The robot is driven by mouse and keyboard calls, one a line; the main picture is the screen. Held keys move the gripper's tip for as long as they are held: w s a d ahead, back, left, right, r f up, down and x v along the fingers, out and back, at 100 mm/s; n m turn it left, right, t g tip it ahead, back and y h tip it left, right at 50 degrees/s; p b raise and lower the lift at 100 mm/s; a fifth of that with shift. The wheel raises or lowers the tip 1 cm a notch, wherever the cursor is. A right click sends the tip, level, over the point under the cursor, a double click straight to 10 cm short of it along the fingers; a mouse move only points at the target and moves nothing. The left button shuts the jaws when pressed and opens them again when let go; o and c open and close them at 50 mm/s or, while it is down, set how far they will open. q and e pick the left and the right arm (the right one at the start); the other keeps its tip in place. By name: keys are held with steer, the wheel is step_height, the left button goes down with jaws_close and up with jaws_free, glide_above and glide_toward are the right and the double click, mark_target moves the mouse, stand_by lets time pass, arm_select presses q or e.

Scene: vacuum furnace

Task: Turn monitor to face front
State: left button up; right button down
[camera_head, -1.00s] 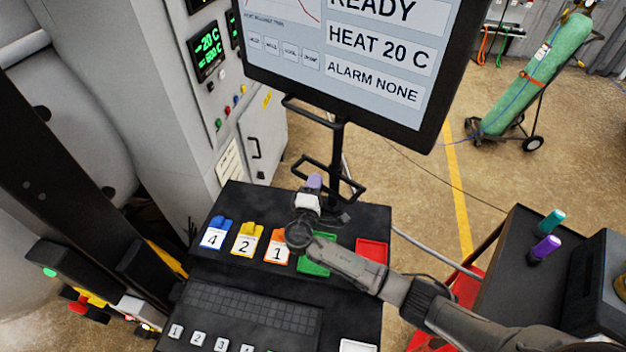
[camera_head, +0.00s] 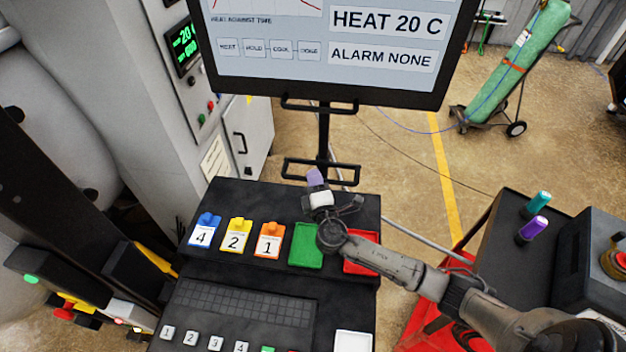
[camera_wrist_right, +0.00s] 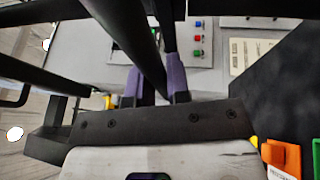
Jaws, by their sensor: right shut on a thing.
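The monitor (camera_head: 330,60) stands on a black post (camera_head: 323,135) behind the console. Its screen faces me almost squarely, and its top is cut off by the picture edge. A black handle frame (camera_head: 345,163) with an upper and a lower bar sits below the screen. My right gripper (camera_head: 315,178) is at the lower bar, left of the post. In the right wrist view its purple fingers (camera_wrist_right: 155,82) are shut around a black bar (camera_wrist_right: 138,40) of the monitor's frame. The exact contact is partly hidden. My left gripper is not in view.
The console (camera_head: 225,262) holds blue, yellow and orange tags, a green tray (camera_head: 306,246), a red tray (camera_head: 362,252) and a keyboard. A grey furnace cabinet (camera_head: 165,110) stands left. A dark cart (camera_head: 500,245) stands right. Floor behind the console is open.

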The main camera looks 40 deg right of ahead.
steer(key=c, duration=1.2)
jaws_free()
steer(key=shift+o, duration=0.5)
steer(key=b+v, duration=0.3)
steer(key=v, duration=1.1)
steer(key=shift+w+d, duration=0.1)
